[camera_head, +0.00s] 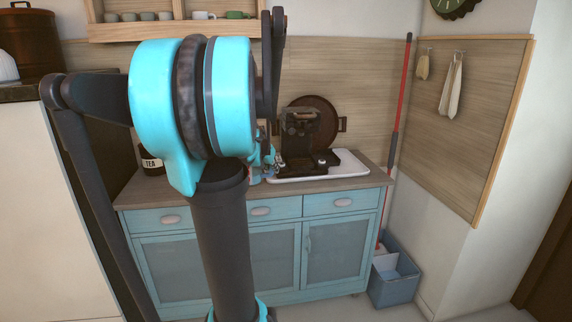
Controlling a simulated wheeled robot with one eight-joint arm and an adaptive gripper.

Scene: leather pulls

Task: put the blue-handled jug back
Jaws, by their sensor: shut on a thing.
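My gripper (279,163) is small and partly hidden behind my own arm, at the left end of the white tray (347,164) on the counter. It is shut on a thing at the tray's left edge. A small pale blue shape there looks like part of the blue-handled jug (256,177), but my arm hides most of it. I cannot make out its handle or whether it touches the counter. A dark machine (300,125) with a black base stands on the tray, just right of my gripper.
The wooden counter (376,182) tops a blue cabinet (336,249). A round brown tray (325,112) leans on the wall behind the machine. A tea canister (152,162) stands at the left. A shelf (168,29) holds cups above. A red-handled mop (399,115) and blue bin (396,285) stand right.

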